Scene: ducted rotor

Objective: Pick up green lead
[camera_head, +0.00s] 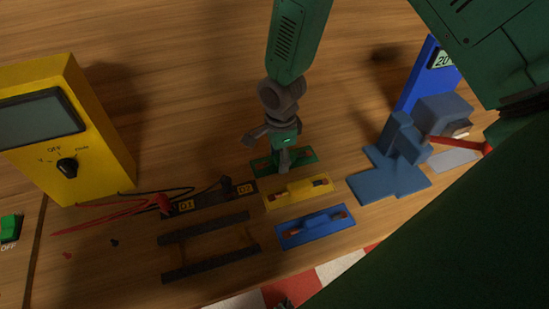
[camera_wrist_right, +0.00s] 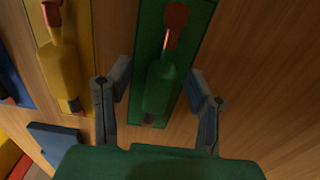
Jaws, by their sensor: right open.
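The green lead (camera_wrist_right: 160,88) lies on a green pad (camera_wrist_right: 145,28) in the right wrist view. It has a thick green body, a bare copper stretch and a red-brown end. My right gripper (camera_wrist_right: 158,84) is open, with one finger on each side of the green body and a visible gap to each. In the head view my right gripper (camera_head: 271,146) points down over the green pad (camera_head: 305,156) and hides most of the lead. My left gripper is not in view.
A yellow lead pad (camera_head: 297,191) and a blue lead pad (camera_head: 316,227) lie beside the green one. A yellow meter (camera_head: 98,120) stands left, with red and black probes. A blue-grey stand (camera_head: 385,180) is to the right. Dark rails (camera_head: 210,273) lie in front.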

